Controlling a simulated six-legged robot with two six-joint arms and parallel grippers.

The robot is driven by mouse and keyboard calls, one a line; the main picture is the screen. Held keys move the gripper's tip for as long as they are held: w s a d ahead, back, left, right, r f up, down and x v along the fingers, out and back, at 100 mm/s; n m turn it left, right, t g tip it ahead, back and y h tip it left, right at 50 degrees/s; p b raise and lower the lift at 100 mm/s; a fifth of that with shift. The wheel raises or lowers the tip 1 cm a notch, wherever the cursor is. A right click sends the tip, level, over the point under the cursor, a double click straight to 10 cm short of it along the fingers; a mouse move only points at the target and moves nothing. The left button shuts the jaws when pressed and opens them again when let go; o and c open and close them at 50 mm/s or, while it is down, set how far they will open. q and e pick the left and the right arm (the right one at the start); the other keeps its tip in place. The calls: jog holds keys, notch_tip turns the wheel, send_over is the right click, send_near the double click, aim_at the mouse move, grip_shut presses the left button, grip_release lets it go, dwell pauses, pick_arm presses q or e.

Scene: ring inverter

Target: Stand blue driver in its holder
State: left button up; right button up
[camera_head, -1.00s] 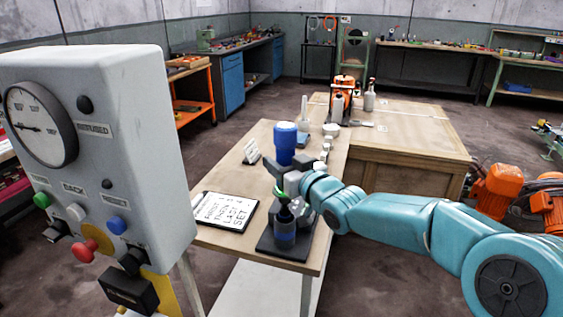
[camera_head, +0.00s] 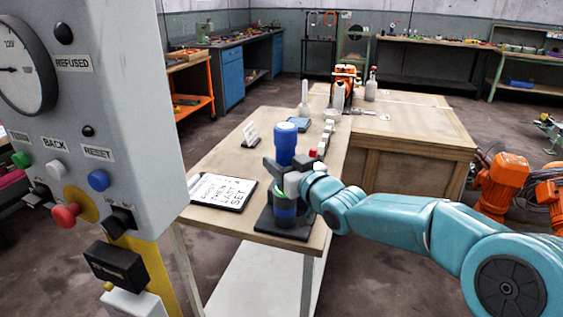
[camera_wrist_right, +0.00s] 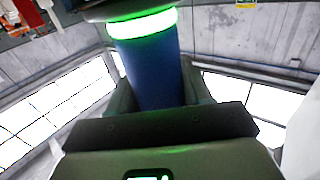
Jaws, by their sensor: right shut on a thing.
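The blue driver (camera_head: 285,141) stands upright in my right gripper (camera_head: 284,178), which is shut around it. Its wide blue top shows above the fingers, and a green ring shows just below them. The right wrist view shows the blue body (camera_wrist_right: 153,75) between the fingers, with a lit green ring. The holder (camera_head: 285,210), a dark cup with a blue band on a black base, is directly under the gripper. The driver's lower end is lined up over the cup, but I cannot tell how far it sits inside. My left gripper is out of view.
A grey control panel (camera_head: 95,140) with a gauge and buttons fills the left side. A lettered board (camera_head: 221,192) lies on the wooden table beside the holder. A small white stand (camera_head: 250,135) and several small blocks stand farther back.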

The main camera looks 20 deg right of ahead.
jog(key=shift+b, duration=0.3)
dwell(0.4)
jog(key=o, duration=1.3)
jog(key=shift+f, duration=0.35)
jog(key=v, duration=1.6)
jog(key=shift+s+r, duration=0.15)
jog(key=shift+s, duration=0.05)
jog(key=shift+s, duration=0.1)
